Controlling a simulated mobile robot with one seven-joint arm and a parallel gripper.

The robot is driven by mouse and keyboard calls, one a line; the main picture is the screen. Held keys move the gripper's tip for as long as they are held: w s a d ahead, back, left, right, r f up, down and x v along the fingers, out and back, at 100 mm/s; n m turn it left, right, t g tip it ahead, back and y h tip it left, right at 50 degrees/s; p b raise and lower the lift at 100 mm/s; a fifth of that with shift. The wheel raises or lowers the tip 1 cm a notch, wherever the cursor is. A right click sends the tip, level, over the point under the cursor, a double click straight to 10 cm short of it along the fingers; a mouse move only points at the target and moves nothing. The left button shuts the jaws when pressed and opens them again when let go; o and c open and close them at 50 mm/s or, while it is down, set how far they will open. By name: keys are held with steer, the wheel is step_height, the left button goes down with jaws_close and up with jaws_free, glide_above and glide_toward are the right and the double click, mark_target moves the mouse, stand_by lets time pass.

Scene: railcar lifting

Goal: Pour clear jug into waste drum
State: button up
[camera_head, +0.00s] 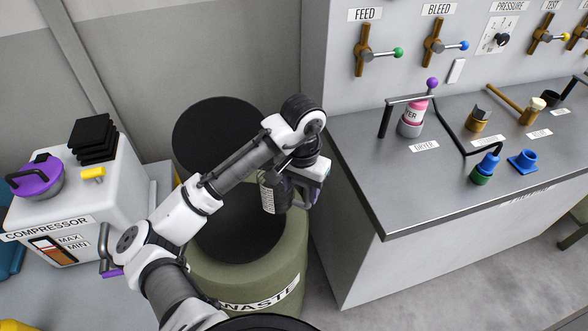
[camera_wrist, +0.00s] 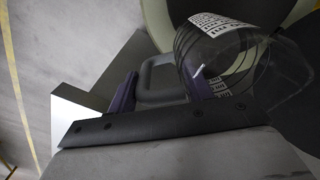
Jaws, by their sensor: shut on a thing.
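The clear jug (camera_wrist: 232,60) is transparent, with a white printed label and a grey handle. My gripper (camera_wrist: 160,92) has purple fingers, which are shut on the jug's handle in the wrist view. In the head view my gripper (camera_head: 298,188) is over the right part of the waste drum. The jug's label (camera_head: 267,194) shows just left of it, above the drum's dark top. The waste drum (camera_head: 278,268) is olive green with a WASTE label. The jug's exact tilt and any liquid in it cannot be told.
A round black disc (camera_head: 212,128) stands behind the drum. A grey-topped bench (camera_head: 400,190) with a dryer cup (camera_head: 411,118) and small parts is close on the right. A white compressor (camera_head: 110,205) is at left. Valves line the wall above the bench.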

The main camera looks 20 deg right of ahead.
steer(key=shift+w, duration=0.1)
steer(key=shift+f, duration=0.15)
steer(key=shift+f, duration=2.25)
steer(key=shift+a+r, duration=0.1)
steer(key=shift+r, duration=0.05)
steer(key=shift+a+r+h, duration=0.15)
steer(key=shift+r+h, duration=0.1)
steer(key=shift+h, duration=0.25)
steer(key=shift+a+r+h, duration=0.65)
steer(key=shift+r+h, duration=0.25)
steer(key=shift+h, duration=0.2)
steer(key=shift+a+r+h, duration=0.2)
steer(key=shift+h, duration=0.1)
